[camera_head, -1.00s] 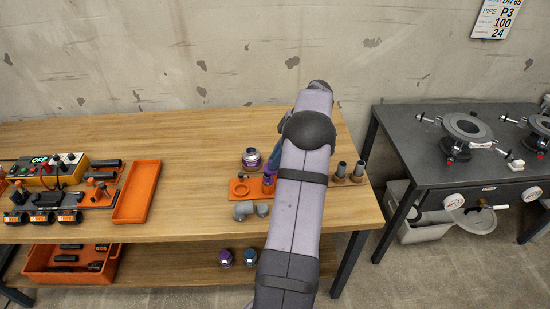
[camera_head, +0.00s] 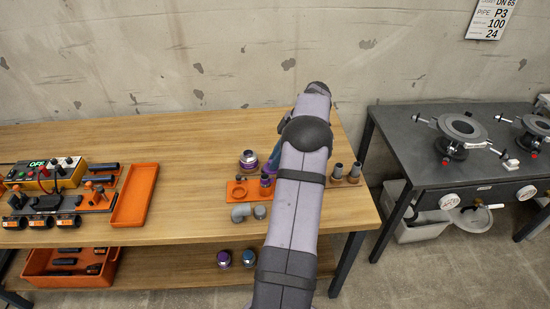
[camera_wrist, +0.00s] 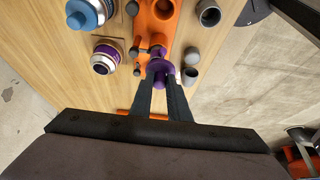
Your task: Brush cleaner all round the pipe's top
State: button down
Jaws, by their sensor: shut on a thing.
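In the wrist view my gripper (camera_wrist: 160,74) is shut on a small purple piece (camera_wrist: 161,66), over the orange holder (camera_wrist: 158,34). What lies under the piece is hidden. In the head view a purple piece (camera_head: 266,182) shows at the right of the orange holder (camera_head: 231,196), beside my arm, which hides the fingertips. Two upright grey pipe pieces (camera_head: 338,170) stand right of my arm. A purple-banded can (camera_wrist: 105,60) and a blue-topped can (camera_wrist: 86,12) stand left of the holder in the wrist view. I cannot tell which part is the pipe being cleaned.
An empty orange tray (camera_head: 135,195) and a yellow control box (camera_head: 60,175) are at the left. A dark table (camera_head: 400,140) with clamps stands right, past a gap. The bench's middle is clear.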

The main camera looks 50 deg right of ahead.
jog(key=shift+w+d+r+p, duration=0.1)
jog(key=shift+w+d+p, duration=0.35)
jog(key=shift+p, duration=0.3)
dwell(0.4)
jog(key=shift+w+d, duration=0.15)
jog(key=shift+w, duration=0.05)
jog(key=shift+s+d+p, duration=0.2)
jog(key=shift+d+p, duration=0.2)
jog(key=shift+p, duration=0.05)
dwell(0.4)
dwell(0.3)
jog(key=shift+r+p, duration=1.8)
jog(key=shift+r, duration=0.9)
